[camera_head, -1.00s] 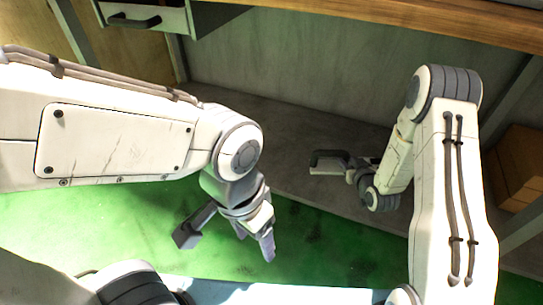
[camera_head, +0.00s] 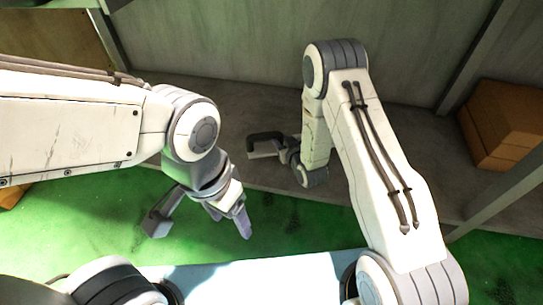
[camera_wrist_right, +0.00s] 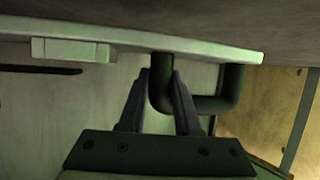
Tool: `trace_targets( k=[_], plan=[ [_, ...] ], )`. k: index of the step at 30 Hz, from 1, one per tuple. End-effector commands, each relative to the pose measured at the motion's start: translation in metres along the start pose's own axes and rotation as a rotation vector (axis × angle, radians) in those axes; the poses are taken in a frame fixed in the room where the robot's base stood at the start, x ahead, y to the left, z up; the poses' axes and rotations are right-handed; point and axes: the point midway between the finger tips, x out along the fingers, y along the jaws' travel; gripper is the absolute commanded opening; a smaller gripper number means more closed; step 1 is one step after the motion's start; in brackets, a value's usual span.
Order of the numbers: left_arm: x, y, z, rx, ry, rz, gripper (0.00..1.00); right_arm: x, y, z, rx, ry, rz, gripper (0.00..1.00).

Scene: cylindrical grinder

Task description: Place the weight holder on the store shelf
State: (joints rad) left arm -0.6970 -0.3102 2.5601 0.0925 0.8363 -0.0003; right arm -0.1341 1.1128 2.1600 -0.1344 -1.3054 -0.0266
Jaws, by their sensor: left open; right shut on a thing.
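My right gripper (camera_wrist_right: 161,78) is shut on one leg of a dark, bent handle (camera_wrist_right: 233,88). The handle joins a pale, flat plate (camera_wrist_right: 215,47); I take this piece to be the weight holder. In the head view the weight holder (camera_head: 266,137) is small and shows at the tip of my right arm, over or on the grey shelf (camera_head: 245,112); whether it touches is unclear. The right fingers are hardly visible there. My left gripper (camera_head: 200,226) is open and empty, with its fingers spread above the green floor.
Brown boxes (camera_head: 505,122) sit at the right on the shelf. A slanted grey post (camera_head: 500,200) stands in front of them. The grey back wall (camera_head: 230,45) closes off the shelf behind. The shelf between the right arm and the boxes looks clear.

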Motion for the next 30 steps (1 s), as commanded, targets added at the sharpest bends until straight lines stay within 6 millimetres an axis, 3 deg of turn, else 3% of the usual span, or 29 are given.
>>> trace_targets(
  k=[1,6,11,19,30],
  plan=[
    [0.010,-0.001,0.001,0.000,0.000,0.000,0.67,0.006,-0.010,0.006,-0.003,0.008,-0.003,0.00],
    [0.016,-0.001,0.001,0.000,0.000,0.000,0.67,0.010,-0.023,0.010,-0.002,0.008,0.001,0.00],
    [0.022,-0.002,0.001,0.000,0.000,0.000,0.67,0.013,-0.024,0.016,0.000,0.007,0.005,0.00],
    [0.050,-0.004,0.003,0.000,0.000,0.000,0.67,0.026,-0.023,0.048,0.000,0.007,0.005,0.00],
    [0.049,-0.004,0.003,0.000,0.000,0.000,0.67,0.026,-0.022,0.048,0.000,0.007,0.005,0.00]
  ],
)
